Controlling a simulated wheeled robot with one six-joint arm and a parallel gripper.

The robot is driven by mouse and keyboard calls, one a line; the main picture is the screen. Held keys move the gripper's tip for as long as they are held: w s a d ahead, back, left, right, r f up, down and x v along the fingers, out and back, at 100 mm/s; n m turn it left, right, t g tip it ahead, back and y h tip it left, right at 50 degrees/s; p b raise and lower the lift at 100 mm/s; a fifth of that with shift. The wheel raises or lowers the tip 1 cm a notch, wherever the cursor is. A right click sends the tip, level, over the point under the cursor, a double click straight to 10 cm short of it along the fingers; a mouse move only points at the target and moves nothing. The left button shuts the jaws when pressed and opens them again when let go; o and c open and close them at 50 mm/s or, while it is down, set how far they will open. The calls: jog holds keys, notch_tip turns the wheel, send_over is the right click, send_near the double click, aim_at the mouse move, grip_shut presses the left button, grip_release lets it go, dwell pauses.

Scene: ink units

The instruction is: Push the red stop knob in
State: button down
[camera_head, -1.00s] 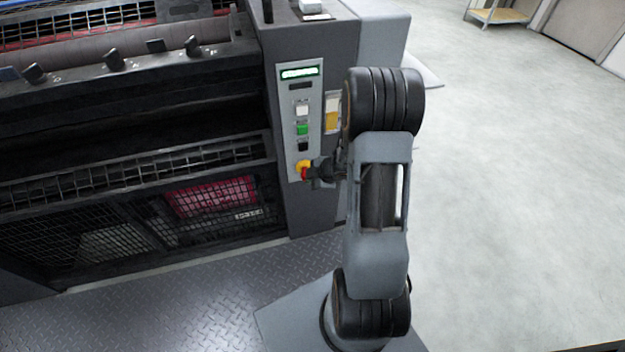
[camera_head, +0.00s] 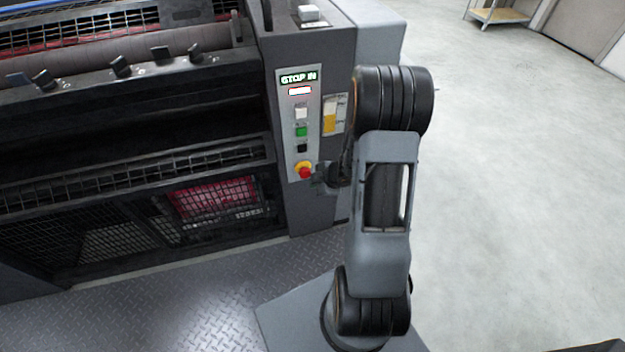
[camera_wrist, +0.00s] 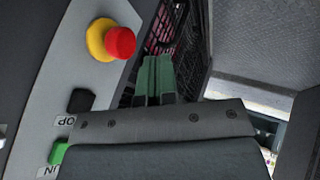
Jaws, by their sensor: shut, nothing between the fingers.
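The red stop knob (camera_head: 306,173) sits on a yellow collar low on the grey control strip of the press. It also shows in the wrist view (camera_wrist: 121,42), upper left, with the yellow collar (camera_wrist: 97,38) around its base. My gripper (camera_head: 318,180) is just right of the knob, with a small gap. In the wrist view its green fingers (camera_wrist: 155,78) are shut and empty, apart from the knob.
Above the knob are black (camera_head: 302,148), green (camera_head: 301,131) and white (camera_head: 301,114) buttons. A yellow and white label plate (camera_head: 331,116) is right of the strip. The press's mesh guard (camera_head: 100,240) lies to the left. Open floor (camera_head: 500,180) is at right.

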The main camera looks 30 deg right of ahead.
jog(key=p+v, duration=0.3)
jog(key=v, duration=0.4)
jog(key=shift+r, duration=0.2)
jog(key=shift+s+d, duration=0.1)
jog(key=shift+d, duration=0.05)
